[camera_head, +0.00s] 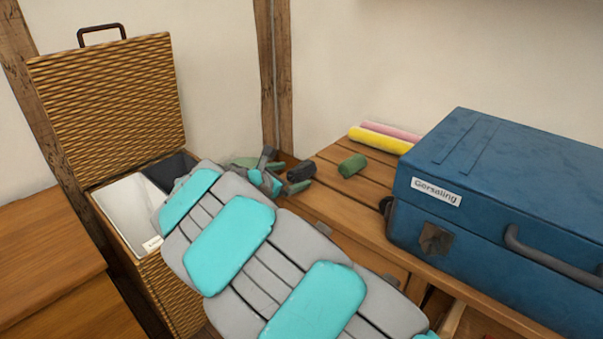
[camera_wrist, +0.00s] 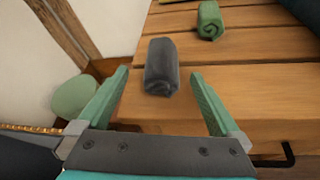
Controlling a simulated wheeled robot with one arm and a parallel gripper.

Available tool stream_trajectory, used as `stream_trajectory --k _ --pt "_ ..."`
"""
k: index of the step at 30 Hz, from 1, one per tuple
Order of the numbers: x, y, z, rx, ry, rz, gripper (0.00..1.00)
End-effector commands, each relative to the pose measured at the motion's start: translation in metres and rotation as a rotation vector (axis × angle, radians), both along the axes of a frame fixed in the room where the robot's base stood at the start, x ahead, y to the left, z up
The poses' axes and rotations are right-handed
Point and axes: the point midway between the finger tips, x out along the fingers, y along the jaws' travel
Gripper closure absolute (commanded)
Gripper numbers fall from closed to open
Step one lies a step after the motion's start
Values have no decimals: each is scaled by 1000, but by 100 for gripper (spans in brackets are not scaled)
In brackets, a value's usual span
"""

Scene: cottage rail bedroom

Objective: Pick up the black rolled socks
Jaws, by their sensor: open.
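The black rolled socks (camera_wrist: 161,67) lie on the slatted wooden top near its left end. They look dark grey and sit between and just beyond my fingertips in the wrist view. In the head view the socks (camera_head: 301,173) show close to the right of my gripper (camera_head: 268,175), partly overlapped by it. My gripper also shows in the wrist view (camera_wrist: 162,83), with its two green fingers apart on either side of the socks and nothing held.
A green roll (camera_head: 352,166) lies right of the socks. Yellow (camera_head: 379,140) and pink (camera_head: 392,131) rolls lie behind, beside a large blue case (camera_head: 500,190). An open wicker hamper (camera_head: 110,100) with a white liner stands left. A wooden cabinet (camera_head: 45,240) is at far left.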

Motion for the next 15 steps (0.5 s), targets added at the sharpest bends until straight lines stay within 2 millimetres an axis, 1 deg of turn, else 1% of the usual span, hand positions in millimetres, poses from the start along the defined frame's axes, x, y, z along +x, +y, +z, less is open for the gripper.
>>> stream_trajectory --k 1,6,14,15 --pt "7 -4 -6 1 2 -3 0" --pt "22 -12 -10 2 -1 -1 0" --pt "24 -12 -10 3 -1 0 0" --pt "24 -12 -10 3 -1 0 2"
